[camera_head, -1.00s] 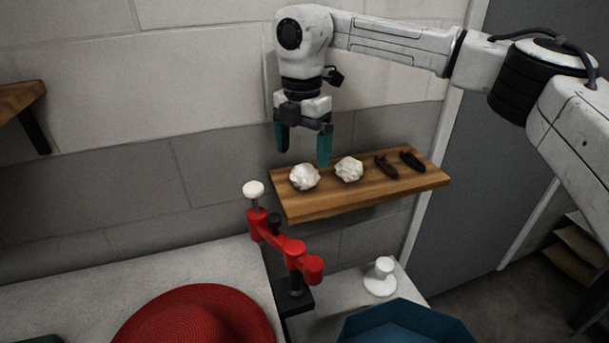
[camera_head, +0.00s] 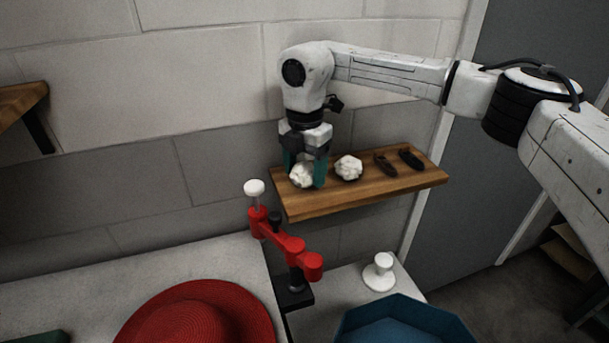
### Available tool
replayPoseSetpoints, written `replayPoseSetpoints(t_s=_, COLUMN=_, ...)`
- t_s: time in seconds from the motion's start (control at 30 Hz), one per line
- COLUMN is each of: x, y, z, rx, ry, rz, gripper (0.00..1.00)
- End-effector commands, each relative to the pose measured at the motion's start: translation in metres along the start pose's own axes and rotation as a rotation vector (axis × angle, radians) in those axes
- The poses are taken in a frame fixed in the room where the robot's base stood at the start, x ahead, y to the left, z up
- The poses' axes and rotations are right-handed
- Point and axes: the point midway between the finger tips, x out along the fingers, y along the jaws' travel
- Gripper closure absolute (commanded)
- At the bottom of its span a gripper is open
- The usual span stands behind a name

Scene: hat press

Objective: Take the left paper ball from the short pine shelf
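The left paper ball (camera_head: 302,176) is white and crumpled and sits at the left end of the short pine shelf (camera_head: 330,204). My gripper (camera_head: 305,173) points down over it, with one teal finger on each side of the ball. The fingers are apart and reach down to about the ball's height; I cannot tell whether they touch it. The right finger hides part of the ball's right side. A second paper ball (camera_head: 348,167) sits just to the right on the same shelf, clear of the fingers.
Two dark objects (camera_head: 385,164) (camera_head: 411,158) lie farther right on the shelf. Below stand a red jointed press (camera_head: 285,243) with a white knob, a red hat (camera_head: 195,318), a white spool-like piece (camera_head: 379,272) and a blue container (camera_head: 405,325). Another wooden shelf (camera_head: 20,101) is at far left.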

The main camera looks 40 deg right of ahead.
Motion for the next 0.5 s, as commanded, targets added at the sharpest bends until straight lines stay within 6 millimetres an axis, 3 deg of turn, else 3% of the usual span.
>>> replayPoseSetpoints(t_s=0.37, x=-0.0003, y=0.0001, z=0.0, rx=0.0, ry=0.0, rz=0.0, gripper=0.69)
replayPoseSetpoints(t_s=0.5, x=-0.0003, y=0.0001, z=0.0, rx=0.0, ry=0.0, rz=0.0, gripper=0.69)
